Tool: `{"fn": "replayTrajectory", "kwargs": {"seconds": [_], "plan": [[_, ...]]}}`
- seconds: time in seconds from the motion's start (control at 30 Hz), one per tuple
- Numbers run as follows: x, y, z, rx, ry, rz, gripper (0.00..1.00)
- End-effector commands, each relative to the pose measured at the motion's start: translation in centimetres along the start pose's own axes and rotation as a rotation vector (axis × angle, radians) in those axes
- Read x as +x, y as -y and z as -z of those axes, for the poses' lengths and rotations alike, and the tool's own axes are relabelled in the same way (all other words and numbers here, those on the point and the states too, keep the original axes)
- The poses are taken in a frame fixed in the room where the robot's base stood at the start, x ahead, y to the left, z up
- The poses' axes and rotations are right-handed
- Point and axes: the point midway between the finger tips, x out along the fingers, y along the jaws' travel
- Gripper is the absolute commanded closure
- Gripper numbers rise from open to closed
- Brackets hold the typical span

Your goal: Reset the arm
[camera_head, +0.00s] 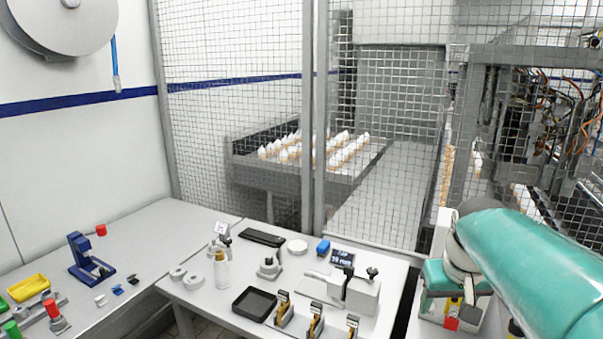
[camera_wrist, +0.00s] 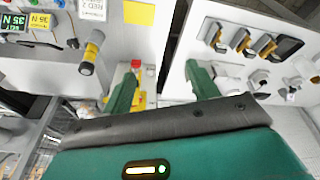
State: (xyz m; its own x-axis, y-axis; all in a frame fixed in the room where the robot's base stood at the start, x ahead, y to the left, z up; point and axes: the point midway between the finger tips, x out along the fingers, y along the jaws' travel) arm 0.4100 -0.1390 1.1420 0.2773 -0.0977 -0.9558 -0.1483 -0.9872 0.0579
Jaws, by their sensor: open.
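My arm (camera_head: 530,270) is teal and reaches in from the right edge in the head view. In that view I cannot clearly make out its fingers. In the wrist view my gripper (camera_wrist: 163,68) shows two green fingers spread wide apart. Nothing is between them. They hang over the gap between two pale work surfaces. A red-tipped item (camera_wrist: 136,65) shows beside the left fingertip. I cannot tell how far below it is.
A white table (camera_head: 205,305) holds a black tray (camera_head: 254,304), a clear bottle (camera_head: 221,272) and a grey fixture (camera_head: 360,292). A blue stand (camera_head: 88,259) is on the left bench. A mesh fence (camera_head: 240,110) stands behind.

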Motion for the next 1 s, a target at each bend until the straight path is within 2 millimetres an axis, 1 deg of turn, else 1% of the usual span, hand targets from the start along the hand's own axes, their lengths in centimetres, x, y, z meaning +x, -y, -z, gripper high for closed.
{"fn": "replayTrajectory", "kwargs": {"seconds": [0.03,0.1,0.2,0.3,0.4,0.5,0.63,0.83,0.87,0.9,0.97,1.0], "plan": [[-0.8,2.0,-1.5,-0.020,-0.025,0.008,0.41],[-1.5,4.2,-3.4,-0.039,-0.057,0.019,0.41],[-2.0,6.9,-6.3,-0.062,-0.099,0.040,0.41],[-2.2,9.2,-9.3,-0.086,-0.140,0.063,0.41],[-2.1,10.8,-11.9,-0.103,-0.173,0.086,0.41],[-1.8,11.7,-13.6,-0.113,-0.194,0.103,0.41],[-1.6,12.1,-14.4,-0.116,-0.203,0.111,0.41],[-1.6,12.1,-14.4,-0.116,-0.203,0.111,0.41],[-1.6,12.1,-14.4,-0.116,-0.203,0.111,0.45],[-1.6,12.1,-14.4,-0.116,-0.203,0.111,0.53],[-1.6,12.1,-14.4,-0.116,-0.203,0.111,0.64],[-1.6,12.1,-14.4,-0.116,-0.203,0.111,0.64]]}}
